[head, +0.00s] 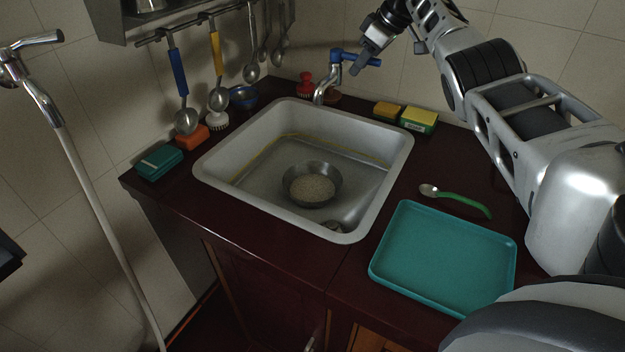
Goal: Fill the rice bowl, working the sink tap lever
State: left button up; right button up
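The rice bowl (328,199), a dark metal bowl with pale grains in it, stands upright on the floor of the sink (225,180). The chrome tap (322,92) rises behind the sink's back edge, with its spout over the rim. I see no water stream. Its blue lever (341,55) points to the right. My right gripper (364,68) is at the lever's right end, with a dark finger in front of it. I cannot tell whether it touches or grips the lever. A dark piece at the left edge may be my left gripper (8,256); its fingers are hidden.
A teal tray (445,262) and a green-handled spoon (462,200) lie right of the sink. Sponges (419,119) and a red brush (305,84) stand behind it. Utensils hang at the back left. A hose (95,210) with a chrome head hangs at left.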

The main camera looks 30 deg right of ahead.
dwell(0.3)
jog(key=shift+s+a+f+b, duration=0.1)
jog(key=shift+a+f+b, duration=0.05)
jog(key=shift+a+b, duration=0.15)
jog(key=shift+s+a+b, duration=0.2)
jog(key=shift+a+b, duration=0.1)
jog(key=shift+a, duration=0.05)
jog(key=shift+s+a+b, duration=0.35)
jog(key=shift+a, duration=0.35)
jog(key=shift+s+a, duration=0.1)
jog(key=shift+a, duration=0.05)
dwell(5.8)
